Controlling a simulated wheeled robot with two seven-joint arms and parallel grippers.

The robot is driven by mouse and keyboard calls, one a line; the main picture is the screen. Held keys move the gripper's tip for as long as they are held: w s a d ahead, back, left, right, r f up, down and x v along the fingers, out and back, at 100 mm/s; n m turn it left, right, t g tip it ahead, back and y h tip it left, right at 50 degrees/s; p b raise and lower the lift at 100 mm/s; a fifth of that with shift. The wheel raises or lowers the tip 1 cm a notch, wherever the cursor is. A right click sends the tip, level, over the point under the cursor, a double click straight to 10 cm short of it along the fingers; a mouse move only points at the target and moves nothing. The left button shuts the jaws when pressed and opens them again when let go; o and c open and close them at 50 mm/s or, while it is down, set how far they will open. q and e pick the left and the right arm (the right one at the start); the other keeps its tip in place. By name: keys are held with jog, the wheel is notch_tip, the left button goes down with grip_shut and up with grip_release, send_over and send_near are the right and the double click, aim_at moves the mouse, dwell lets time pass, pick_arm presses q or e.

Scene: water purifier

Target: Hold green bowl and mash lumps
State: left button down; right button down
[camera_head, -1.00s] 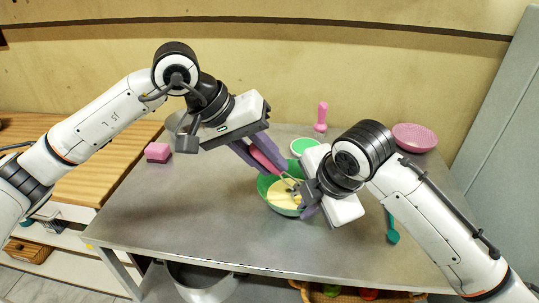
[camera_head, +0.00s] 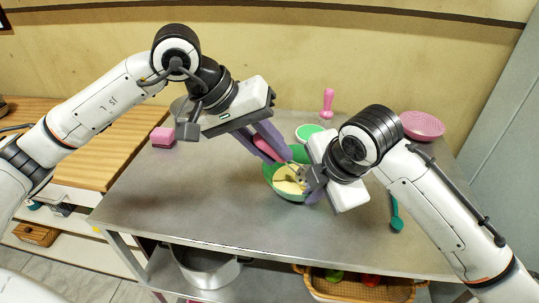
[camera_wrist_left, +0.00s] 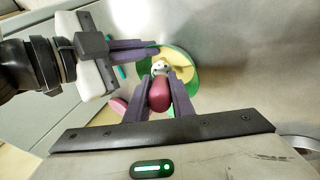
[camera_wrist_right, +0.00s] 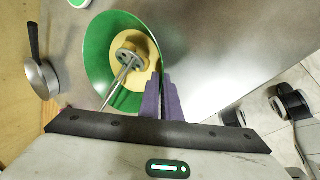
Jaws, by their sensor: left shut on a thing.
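The green bowl (camera_head: 272,160) holds a yellow mass (camera_head: 288,182) and stands near the middle of the metal table (camera_head: 190,205). My left gripper (camera_head: 283,153) is shut on the pink handle of a masher (camera_wrist_left: 159,95). The masher's metal head (camera_wrist_right: 132,60) is over the yellow mass inside the bowl; whether it presses into it I cannot tell. My right gripper (camera_wrist_right: 160,97) is at the bowl's rim, its fingers close together with the rim between them. In the head view the right gripper (camera_head: 315,192) partly covers the bowl's right side.
A pink block (camera_head: 162,137) lies at left, a pink upright tool (camera_head: 327,103) and a white-and-green round thing (camera_head: 309,132) behind the bowl. A pink colander (camera_head: 421,125) and teal spoon (camera_head: 396,214) are at right. A pot (camera_head: 205,268) and basket (camera_head: 355,288) sit below.

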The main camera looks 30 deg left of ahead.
pick_arm(q)
jog(key=shift+w+a+f, duration=0.1)
jog(key=shift+w+a, duration=0.2)
jog(key=shift+w, duration=0.6)
jog(key=shift+w+a+r, duration=0.1)
jog(key=shift+w+a, duration=0.15)
jog(key=shift+w, duration=0.7)
jog(key=shift+w+a+f, duration=0.1)
jog(key=shift+w+a, duration=0.2)
jog(key=shift+w, duration=0.6)
notch_tip(320, 180, up, 6)
jog(key=shift+s+d, duration=0.1)
notch_tip(320, 180, up, 3)
jog(key=shift+f, duration=0.1)
